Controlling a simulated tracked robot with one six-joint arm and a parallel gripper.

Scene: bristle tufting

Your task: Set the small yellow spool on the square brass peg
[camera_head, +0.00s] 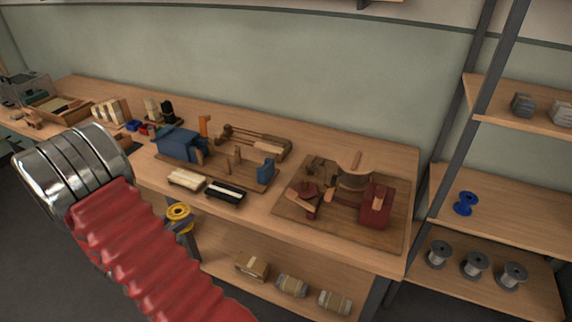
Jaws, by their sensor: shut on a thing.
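The small yellow spool (179,211) shows just in front of the bench's front edge, beside my red ribbed arm. My gripper (182,224) is a small dark shape right at the spool, partly hidden by my arm, and is shut on it. The finger contact is too small to see clearly. I cannot pick out the square brass peg for certain. Small upright posts (236,156) stand on the board with the blue machine, but their shape and material are too small to tell.
A wooden bench (340,138) runs along the wall. It bears a blue machine (180,144), a cream brush block (187,179), a black one (225,191) and a dark red machine (375,205). Shelves at right hold a blue spool (465,203) and several grey spools (475,265).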

